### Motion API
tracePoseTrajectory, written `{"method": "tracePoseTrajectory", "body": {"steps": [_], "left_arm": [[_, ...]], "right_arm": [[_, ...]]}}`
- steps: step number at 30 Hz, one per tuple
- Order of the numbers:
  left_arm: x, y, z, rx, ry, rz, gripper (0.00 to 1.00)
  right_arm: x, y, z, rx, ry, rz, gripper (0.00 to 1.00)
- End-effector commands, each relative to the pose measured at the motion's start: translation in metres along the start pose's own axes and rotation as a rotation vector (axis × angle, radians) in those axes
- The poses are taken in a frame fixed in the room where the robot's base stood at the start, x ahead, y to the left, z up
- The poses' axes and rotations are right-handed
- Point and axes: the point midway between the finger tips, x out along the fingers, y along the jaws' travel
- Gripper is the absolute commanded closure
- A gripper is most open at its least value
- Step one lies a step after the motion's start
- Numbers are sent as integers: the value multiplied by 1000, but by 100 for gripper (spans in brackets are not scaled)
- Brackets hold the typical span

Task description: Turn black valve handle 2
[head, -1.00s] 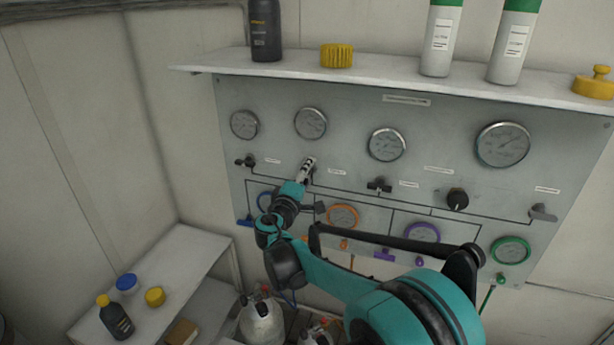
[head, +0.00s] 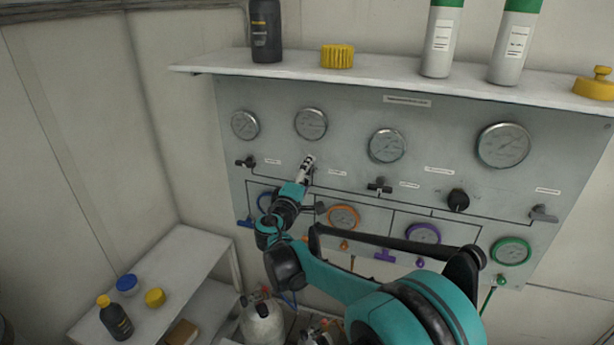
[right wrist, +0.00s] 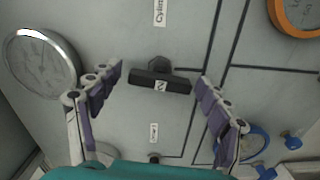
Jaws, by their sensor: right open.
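A black valve handle (right wrist: 160,81) with a small white label, which looks like a sideways 2, sits on the grey panel in the right wrist view. It is a short bar, lying nearly level across that picture. My right gripper (right wrist: 160,78) is open, with one finger beyond each end of the bar; I see no contact. In the head view my right gripper (head: 308,164) is at the panel below the second gauge (head: 311,124) and mostly hides the handle there. My left gripper is not in view.
Other valve handles stand on the panel: a black one (head: 245,162) to the left, another black one (head: 380,186) to the right, and a round black knob (head: 457,200). A white shelf (head: 300,69) with bottles juts out above. A side table (head: 180,262) stands lower left.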

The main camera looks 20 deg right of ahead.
Motion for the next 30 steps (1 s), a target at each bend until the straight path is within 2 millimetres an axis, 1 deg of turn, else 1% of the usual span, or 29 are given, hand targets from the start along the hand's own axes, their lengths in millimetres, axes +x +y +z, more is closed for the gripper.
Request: {"method": "tracePoseTrajectory", "body": {"steps": [2,5,12,15,18,23,30], "left_arm": [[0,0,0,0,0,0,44],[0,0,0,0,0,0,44],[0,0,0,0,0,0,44],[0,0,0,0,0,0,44],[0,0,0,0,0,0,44],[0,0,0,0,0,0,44],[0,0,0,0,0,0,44]], "right_arm": [[-6,0,-1,0,2,0,22],[-22,0,-1,0,3,-1,22],[-76,0,-2,0,5,-1,22],[-94,0,-1,0,4,-1,22],[-108,0,-1,0,3,0,22],[-118,0,-1,0,2,0,22],[-119,0,0,0,1,0,22]]}}
